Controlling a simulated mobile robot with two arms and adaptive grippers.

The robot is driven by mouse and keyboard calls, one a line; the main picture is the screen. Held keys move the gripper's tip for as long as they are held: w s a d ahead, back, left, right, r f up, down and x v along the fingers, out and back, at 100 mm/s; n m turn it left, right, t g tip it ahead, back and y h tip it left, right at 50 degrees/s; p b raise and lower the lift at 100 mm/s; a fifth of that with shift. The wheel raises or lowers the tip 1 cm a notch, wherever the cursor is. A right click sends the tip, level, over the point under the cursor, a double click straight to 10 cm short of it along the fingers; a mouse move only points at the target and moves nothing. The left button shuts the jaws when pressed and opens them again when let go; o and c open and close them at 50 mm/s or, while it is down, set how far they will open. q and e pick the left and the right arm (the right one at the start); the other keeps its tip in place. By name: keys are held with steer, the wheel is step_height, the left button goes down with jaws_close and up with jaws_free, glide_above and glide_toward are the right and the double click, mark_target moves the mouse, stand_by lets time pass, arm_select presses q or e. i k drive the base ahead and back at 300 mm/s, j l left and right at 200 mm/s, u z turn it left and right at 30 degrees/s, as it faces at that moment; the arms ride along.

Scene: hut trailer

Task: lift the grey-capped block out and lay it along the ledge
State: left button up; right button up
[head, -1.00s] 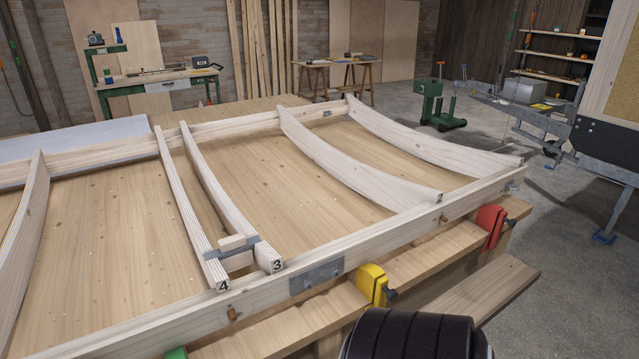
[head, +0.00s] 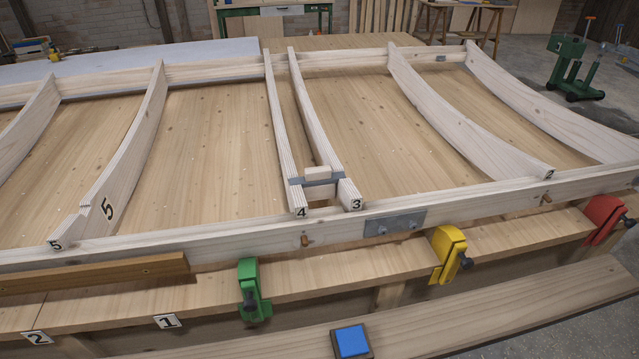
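The grey-capped block (head: 319,190) sits between two curved ribs marked 4 (head: 281,140) and 3 (head: 320,135), near their front ends. It is a pale wooden block with a grey strip across its top that reaches over both ribs, and a small pale wooden piece stands up from the strip. Its lower part is partly hidden. A flat wooden ledge (head: 350,272) runs along the front of the frame, below the front rail (head: 480,202). Neither of my grippers is in view.
Green (head: 249,288), yellow (head: 447,252) and red (head: 604,217) clamps stand along the ledge. A brown strip (head: 90,274) lies at its left, near labels 2 and 1. A lower plank (head: 480,318) carries a blue square (head: 351,341). Ledge between green and yellow clamps is clear.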

mark_target(318, 182)
steer(key=k+l+u, duration=0.45)
steer(key=l, duration=0.35)
steer(key=k+l+u, duration=0.45)
steer(key=k+l, duration=0.15)
steer(key=l, duration=0.1)
